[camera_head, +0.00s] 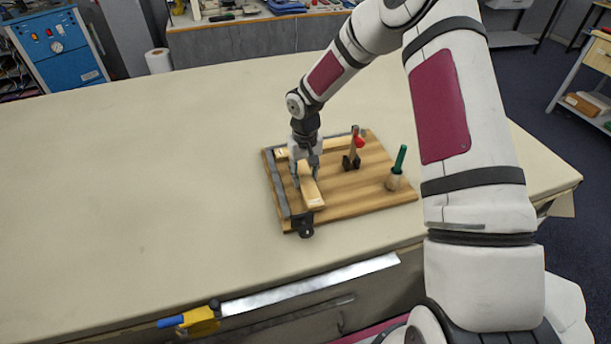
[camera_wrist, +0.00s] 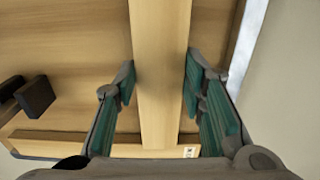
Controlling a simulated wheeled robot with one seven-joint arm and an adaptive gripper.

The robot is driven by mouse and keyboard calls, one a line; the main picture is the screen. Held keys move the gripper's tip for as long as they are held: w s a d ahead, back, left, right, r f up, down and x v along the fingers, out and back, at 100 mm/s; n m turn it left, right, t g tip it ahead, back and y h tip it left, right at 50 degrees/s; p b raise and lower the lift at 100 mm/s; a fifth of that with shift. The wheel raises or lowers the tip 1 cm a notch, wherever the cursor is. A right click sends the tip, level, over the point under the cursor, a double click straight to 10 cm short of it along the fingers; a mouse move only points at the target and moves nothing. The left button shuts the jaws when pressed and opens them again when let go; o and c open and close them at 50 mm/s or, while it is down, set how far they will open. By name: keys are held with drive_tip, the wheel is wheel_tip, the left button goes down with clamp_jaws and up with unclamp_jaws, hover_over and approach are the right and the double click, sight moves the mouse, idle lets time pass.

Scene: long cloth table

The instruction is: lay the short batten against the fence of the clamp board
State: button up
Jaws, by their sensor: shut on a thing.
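The wooden clamp board (camera_head: 350,192) lies near the table's front edge. Its fence is the grey strip (camera_head: 277,185) along the board's left side; it also shows at the right of the wrist view (camera_wrist: 246,45). My gripper (camera_head: 305,178) is shut on the short batten (camera_head: 312,197), a pale wooden bar. In the wrist view the batten (camera_wrist: 160,50) runs between my two fingers. It lies roughly parallel to the fence, with a strip of board showing between them. Whether it touches the board, I cannot tell.
Another pale batten (camera_head: 338,145) lies along the board's back edge. A red-tipped toggle clamp (camera_head: 352,160) and a green-handled tool (camera_head: 398,167) stand on the board's right half. A black fitting (camera_head: 303,225) sits at the front left corner. The table's left side is clear.

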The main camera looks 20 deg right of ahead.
drive_tip(key=shift+f, duration=0.3)
drive_tip(key=shift+f, duration=0.1)
drive_tip(key=o, duration=1.2)
drive_tip(key=shift+f, duration=0.1)
